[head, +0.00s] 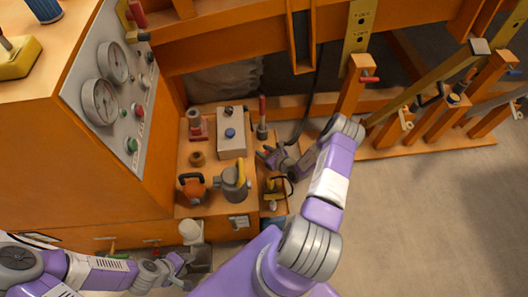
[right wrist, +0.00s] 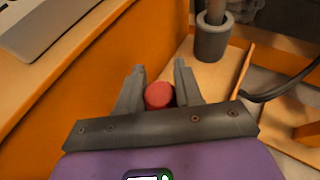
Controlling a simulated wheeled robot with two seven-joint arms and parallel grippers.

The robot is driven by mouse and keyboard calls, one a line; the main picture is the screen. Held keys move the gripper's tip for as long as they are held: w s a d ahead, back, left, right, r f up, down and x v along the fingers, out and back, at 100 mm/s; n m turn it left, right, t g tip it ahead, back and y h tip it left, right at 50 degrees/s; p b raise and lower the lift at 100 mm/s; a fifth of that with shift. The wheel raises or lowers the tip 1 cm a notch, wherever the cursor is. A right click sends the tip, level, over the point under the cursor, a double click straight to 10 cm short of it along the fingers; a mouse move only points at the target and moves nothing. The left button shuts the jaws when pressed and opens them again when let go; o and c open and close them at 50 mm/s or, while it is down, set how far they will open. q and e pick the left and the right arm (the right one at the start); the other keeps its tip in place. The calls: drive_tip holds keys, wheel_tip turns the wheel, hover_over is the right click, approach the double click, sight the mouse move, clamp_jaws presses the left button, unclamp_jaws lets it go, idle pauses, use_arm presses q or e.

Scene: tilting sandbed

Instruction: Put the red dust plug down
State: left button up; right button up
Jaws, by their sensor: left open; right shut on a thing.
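The red dust plug (right wrist: 159,96) shows in the right wrist view as a round red end between the two grey fingers of my right gripper (right wrist: 158,72). The fingers are shut on it. In the head view my right gripper (head: 267,156) is at the right side of the orange worktop, near a dark upright post with a red handle; I cannot make out the plug there. My left gripper (head: 182,266) is open and empty at the lower left, beside a grey bin below the worktop.
A dark cylindrical base (right wrist: 212,38) stands beyond my right fingers. A black cable hangs nearby. A gauge panel (head: 112,85) rises at left.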

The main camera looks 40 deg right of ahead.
drive_tip(key=shift+f, duration=0.15)
drive_tip(key=o, duration=1)
drive_tip(key=shift+r, duration=0.3)
drive_tip(key=p+v, duration=0.3)
drive_tip(key=v, duration=0.9)
